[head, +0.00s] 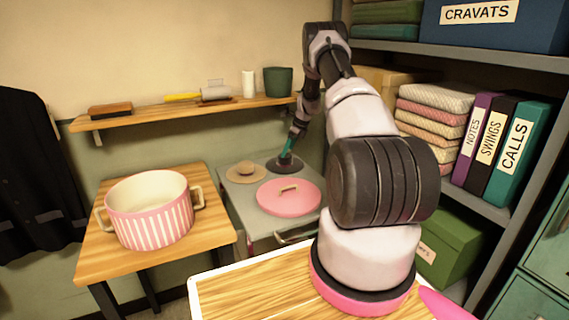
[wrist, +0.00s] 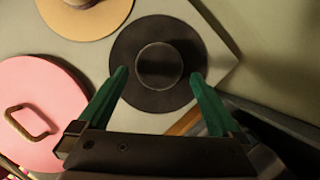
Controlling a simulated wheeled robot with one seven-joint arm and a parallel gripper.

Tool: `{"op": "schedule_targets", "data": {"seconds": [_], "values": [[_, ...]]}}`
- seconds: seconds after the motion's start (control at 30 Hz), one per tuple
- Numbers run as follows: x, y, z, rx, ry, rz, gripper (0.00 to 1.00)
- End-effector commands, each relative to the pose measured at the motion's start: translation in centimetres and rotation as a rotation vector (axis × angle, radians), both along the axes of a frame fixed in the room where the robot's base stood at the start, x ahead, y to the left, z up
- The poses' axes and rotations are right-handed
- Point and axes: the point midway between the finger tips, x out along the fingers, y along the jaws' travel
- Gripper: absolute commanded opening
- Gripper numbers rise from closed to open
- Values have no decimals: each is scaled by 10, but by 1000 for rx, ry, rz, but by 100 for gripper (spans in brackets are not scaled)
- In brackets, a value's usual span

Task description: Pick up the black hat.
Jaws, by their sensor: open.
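The black hat (wrist: 160,64) lies flat, crown up, on the grey cabinet top (head: 238,196). In the head view the hat (head: 284,168) is at the back right of that top, partly behind my gripper. My gripper (head: 287,152) points down over it. In the wrist view the green fingers of my gripper (wrist: 158,74) are open. They stand on either side of the round crown, over the brim. Nothing is held between them. I cannot tell how far the fingertips are above the brim.
A tan straw hat (head: 245,173) lies left of the black hat, and a pink lid (head: 289,197) with a handle lies in front. A wall shelf (head: 180,111) runs behind. A striped pot (head: 150,208) stands on a wooden table. Shelving (head: 470,184) is at right.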

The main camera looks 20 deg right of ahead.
Motion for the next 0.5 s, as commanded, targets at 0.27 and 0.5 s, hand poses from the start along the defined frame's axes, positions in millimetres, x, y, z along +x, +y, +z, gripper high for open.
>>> {"op": "schedule_targets", "data": {"seconds": [0.27, 0.5], "values": [[7, 9, -31, 0, 1, 1, 100], [14, 14, -49, -2, -2, 0, 100]]}}
